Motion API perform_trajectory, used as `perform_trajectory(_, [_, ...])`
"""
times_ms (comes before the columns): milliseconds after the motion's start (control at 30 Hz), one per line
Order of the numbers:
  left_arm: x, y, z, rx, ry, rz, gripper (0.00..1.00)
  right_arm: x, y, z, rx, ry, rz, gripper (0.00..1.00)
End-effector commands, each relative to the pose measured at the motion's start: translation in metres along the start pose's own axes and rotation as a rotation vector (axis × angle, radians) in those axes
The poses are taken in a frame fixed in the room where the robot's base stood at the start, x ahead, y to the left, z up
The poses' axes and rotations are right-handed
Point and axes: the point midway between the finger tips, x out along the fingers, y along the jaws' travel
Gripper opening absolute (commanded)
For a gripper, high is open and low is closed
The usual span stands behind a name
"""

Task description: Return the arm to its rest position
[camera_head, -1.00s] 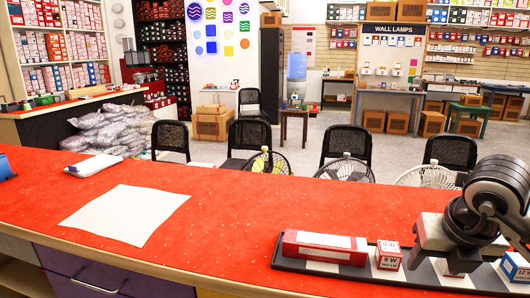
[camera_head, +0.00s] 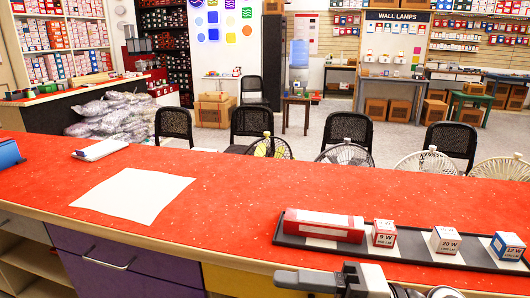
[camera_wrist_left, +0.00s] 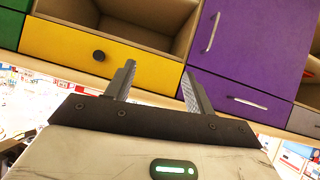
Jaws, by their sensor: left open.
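My left gripper (camera_wrist_left: 155,90) shows in the left wrist view, open and empty, its two dark fingers apart. It faces the drawers below a counter and touches nothing. I cannot make out the right gripper's fingers there. On the red counter (camera_head: 215,195), a dark tray (camera_head: 388,253) holds a long red box (camera_head: 322,224), a 9 W box (camera_head: 384,233), a 20 W box (camera_head: 446,240) and a 12 W box (camera_head: 508,245).
A white sheet (camera_head: 134,194) lies on the counter, with a white object (camera_head: 101,149) and a blue one (camera_head: 8,154) to its left. Fans and chairs stand behind. A yellow drawer (camera_wrist_left: 100,53) and purple door (camera_wrist_left: 235,38) show near the left gripper. The counter's middle is clear.

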Motion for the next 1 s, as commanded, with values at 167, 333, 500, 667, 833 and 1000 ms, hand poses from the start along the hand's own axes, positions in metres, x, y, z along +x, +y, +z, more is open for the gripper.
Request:
perform_trajectory(167, [-0.001, 0.0, 0.001, 0.0, -0.004, 0.0, 0.54, -0.041, -0.005, 0.047, 0.509, -0.464, 0.559, 0.54])
perform_trajectory(333, [-0.001, 0.0, 0.002, 0.0, -0.004, 0.0, 0.54, -0.102, -0.114, 0.061, 1.039, -0.961, 0.714, 0.54])
perform_trajectory(500, [-0.001, 0.0, 0.002, 0.0, -0.005, 0.0, 0.54, -0.124, -0.206, 0.021, 1.425, -1.237, 0.66, 0.54])
perform_trajectory(667, [-0.001, 0.0, 0.002, 0.0, -0.006, 0.0, 0.54, -0.127, -0.245, -0.011, 1.617, -1.338, 0.598, 0.54])
perform_trajectory(833, [-0.001, 0.0, 0.002, 0.0, -0.006, 0.0, 0.54, -0.126, -0.254, -0.02, 1.666, -1.357, 0.58, 0.54])
perform_trajectory(1000, [-0.001, 0.0, 0.002, 0.0, -0.006, 0.0, 0.36, -0.126, -0.253, -0.019, 1.663, -1.356, 0.581, 0.36])
